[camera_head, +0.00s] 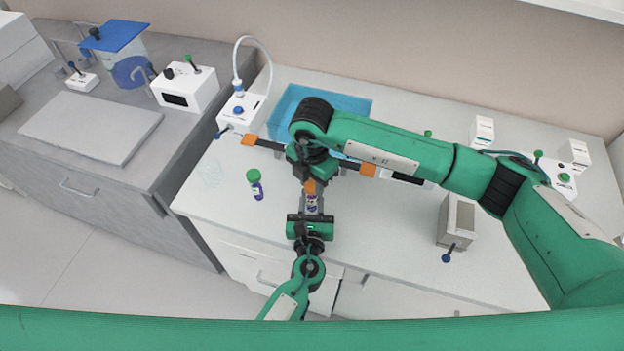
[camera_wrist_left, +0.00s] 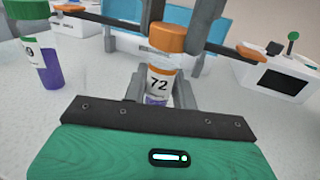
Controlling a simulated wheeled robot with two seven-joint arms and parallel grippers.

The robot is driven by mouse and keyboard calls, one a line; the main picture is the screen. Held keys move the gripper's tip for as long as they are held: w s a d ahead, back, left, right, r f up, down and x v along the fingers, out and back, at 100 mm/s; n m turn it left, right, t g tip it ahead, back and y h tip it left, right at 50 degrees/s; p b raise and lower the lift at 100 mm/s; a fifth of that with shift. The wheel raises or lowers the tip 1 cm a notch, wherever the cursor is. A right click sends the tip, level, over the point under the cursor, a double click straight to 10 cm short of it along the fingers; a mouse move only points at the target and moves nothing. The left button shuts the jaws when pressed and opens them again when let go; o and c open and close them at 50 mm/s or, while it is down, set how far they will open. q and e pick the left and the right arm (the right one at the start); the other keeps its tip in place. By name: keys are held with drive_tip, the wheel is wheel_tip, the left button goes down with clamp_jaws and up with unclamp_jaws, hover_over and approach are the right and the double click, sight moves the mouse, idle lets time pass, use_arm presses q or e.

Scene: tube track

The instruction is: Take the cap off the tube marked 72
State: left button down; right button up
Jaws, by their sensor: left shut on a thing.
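The tube marked 72 (camera_wrist_left: 160,83) stands upright in the left wrist view, with a white label, purple at its base and an orange cap (camera_wrist_left: 166,38) on top. My left gripper (camera_wrist_left: 155,92) is shut on its body; in the head view the tube (camera_head: 312,203) shows just above that gripper (camera_head: 311,213). My right gripper (camera_head: 309,180) comes down from above at the orange cap. In the left wrist view its grey fingers (camera_wrist_left: 178,22) are on both sides of the cap; whether they press on it I cannot tell.
A green-capped purple tube (camera_head: 257,186) stands on the counter to the left. A blue bin (camera_head: 350,97) lies behind my right gripper. A white device with a hose (camera_head: 243,112) is at the back left, a grey box (camera_head: 457,218) at the right.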

drive_tip(key=shift+c, duration=0.9)
drive_tip(key=n, duration=1.3)
drive_tip(key=shift+r+n, duration=0.1)
drive_tip(key=shift+n, duration=0.3)
drive_tip(key=n, duration=0.4)
drive_tip(key=shift+n, duration=0.4)
drive_tip(key=n, duration=0.4)
drive_tip(key=shift+n, duration=0.4)
drive_tip(key=n, duration=0.4)
drive_tip(key=shift+n, duration=0.4)
drive_tip(key=n, duration=0.4)
drive_tip(key=shift+n, duration=0.3)
drive_tip(key=n, duration=0.3)
